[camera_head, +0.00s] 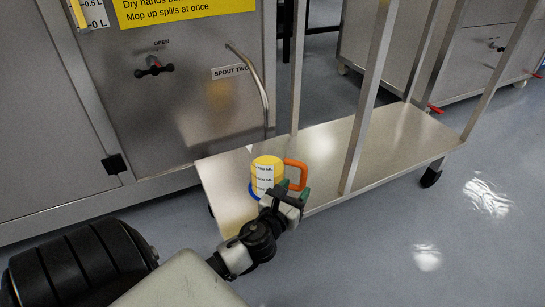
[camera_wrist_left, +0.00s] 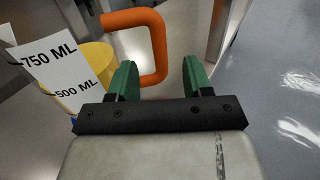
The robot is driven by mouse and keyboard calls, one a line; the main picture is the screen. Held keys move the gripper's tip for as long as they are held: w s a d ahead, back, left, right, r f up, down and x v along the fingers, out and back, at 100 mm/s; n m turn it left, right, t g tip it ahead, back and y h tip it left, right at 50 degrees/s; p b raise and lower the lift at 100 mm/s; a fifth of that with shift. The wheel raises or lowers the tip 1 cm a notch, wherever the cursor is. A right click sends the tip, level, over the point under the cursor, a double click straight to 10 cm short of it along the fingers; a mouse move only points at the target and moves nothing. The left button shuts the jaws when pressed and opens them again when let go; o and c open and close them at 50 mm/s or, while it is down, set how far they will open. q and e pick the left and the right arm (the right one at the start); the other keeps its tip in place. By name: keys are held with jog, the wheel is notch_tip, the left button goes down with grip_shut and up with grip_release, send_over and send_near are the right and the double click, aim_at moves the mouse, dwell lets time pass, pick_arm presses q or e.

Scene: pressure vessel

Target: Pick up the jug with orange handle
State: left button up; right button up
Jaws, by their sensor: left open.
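The jug (camera_head: 265,172) stands on the lower shelf of a metal cart. It has a yellow body, a white volume label, a blue base and an orange handle (camera_head: 297,172) on its right side. My left gripper (camera_head: 290,188) is at the jug's near right side, by the handle. In the left wrist view its green fingers (camera_wrist_left: 158,78) are apart. The orange handle (camera_wrist_left: 158,45) rises ahead of the fingers, and its lower bend lies between them. The yellow jug body (camera_wrist_left: 88,62) and label are to the left. Whether a finger touches the handle is unclear. My right gripper is not in view.
The cart shelf (camera_head: 330,147) is bare to the right of the jug, with upright metal posts (camera_head: 368,100) rising from it. A curved spout (camera_head: 258,85) labelled SPOUT TWO hangs behind the jug from a steel cabinet (camera_head: 190,100). Open floor (camera_head: 400,235) lies to the right.

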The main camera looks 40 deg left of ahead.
aim_at(302, 180)
pick_arm(q)
jog(key=w+b, duration=0.1)
jog(key=w, duration=0.1)
jog(key=w+a+b, duration=0.1)
jog(key=w+b, duration=0.1)
jog(key=shift+w+f, duration=0.1)
jog(key=shift+f, duration=0.05)
jog(key=shift+w, duration=0.55)
jog(key=shift+r, duration=0.2)
grip_shut()
